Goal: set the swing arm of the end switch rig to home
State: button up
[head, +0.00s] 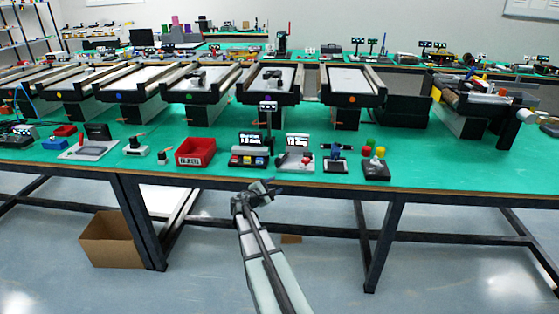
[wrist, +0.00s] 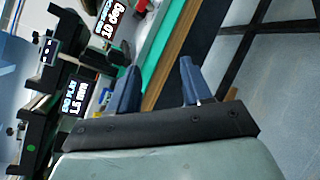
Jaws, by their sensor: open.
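My gripper (head: 263,187) is at the front edge of the green table, low in front of the display units. In the wrist view its two blue fingers (wrist: 158,68) are apart with nothing between them. A unit with a "10 deg" display (head: 297,141) and a red knob (head: 306,159) stands behind it to the right; the display also shows in the wrist view (wrist: 108,22). I cannot tell for sure which unit is the end switch rig, and no swing arm can be made out clearly.
A "1.5 mm" display unit (head: 251,142) with coloured buttons stands beside it. A red bin (head: 195,152) is on the left, a black box with coloured buttons (head: 376,169) on the right. Mini conveyors (head: 271,84) line the back. The green table (head: 455,168) is clear at front right.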

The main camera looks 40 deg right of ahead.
aim_at(280, 159)
jog(key=w+r+n+t, duration=0.4)
jog(key=n, duration=0.7)
jog(key=shift+h, duration=0.3)
jog(key=x, duration=1.3)
jog(key=shift+w+f, duration=0.15)
jog(key=shift+f, duration=0.15)
jog(key=shift+a, duration=0.1)
grip_shut()
